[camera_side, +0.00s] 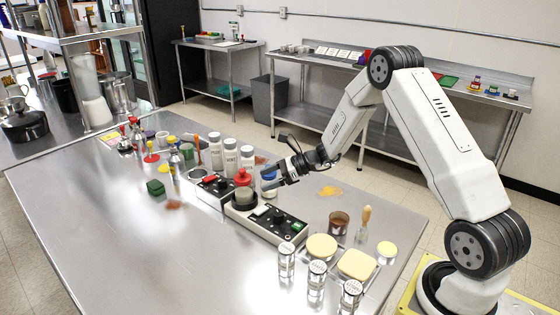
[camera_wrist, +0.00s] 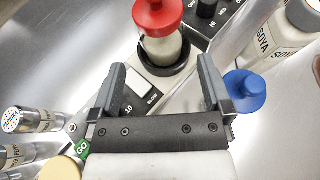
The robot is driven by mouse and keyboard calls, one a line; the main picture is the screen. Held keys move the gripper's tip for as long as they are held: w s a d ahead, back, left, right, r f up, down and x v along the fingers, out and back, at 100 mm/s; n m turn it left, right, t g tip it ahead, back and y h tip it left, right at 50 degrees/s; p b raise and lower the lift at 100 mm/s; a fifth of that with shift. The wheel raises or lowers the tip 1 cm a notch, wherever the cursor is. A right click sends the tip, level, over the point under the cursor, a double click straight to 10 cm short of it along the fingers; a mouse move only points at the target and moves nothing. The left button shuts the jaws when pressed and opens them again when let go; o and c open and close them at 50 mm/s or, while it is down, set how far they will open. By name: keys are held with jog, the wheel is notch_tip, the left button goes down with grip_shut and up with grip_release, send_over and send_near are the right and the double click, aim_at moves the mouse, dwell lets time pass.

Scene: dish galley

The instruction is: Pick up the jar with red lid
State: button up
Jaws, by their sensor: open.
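The jar with the red lid (camera_side: 243,178) has a pale body and sits upright in a black ring on a grey-white control unit (camera_side: 238,212). In the wrist view its red lid (camera_wrist: 157,15) is at the top and its cream body (camera_wrist: 162,48) shows below. My gripper (camera_side: 279,178) is just right of the jar in the side view, at about its height. In the wrist view my gripper (camera_wrist: 160,72) is open, with nothing between its fingers. The jar is ahead of the fingertips, roughly in line with the gap, and looks apart from them.
A blue-lidded container (camera_wrist: 245,90) is close by my right finger. White SOYA bottles (camera_side: 230,156) stand behind the jar. Metal-topped shakers (camera_side: 286,260), cream-coloured pads (camera_side: 322,247) and a brown cup (camera_side: 338,222) stand in front. The steel table's left front (camera_side: 130,240) is clear.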

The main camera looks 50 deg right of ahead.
aim_at(243, 187)
jog(key=shift+x, duration=1.35)
jog(key=shift+x, duration=2.55)
jog(key=shift+r, duration=0.1)
jog(key=c, duration=1.3)
jog(key=shift+c, duration=0.2)
jog(key=shift+r, duration=0.1)
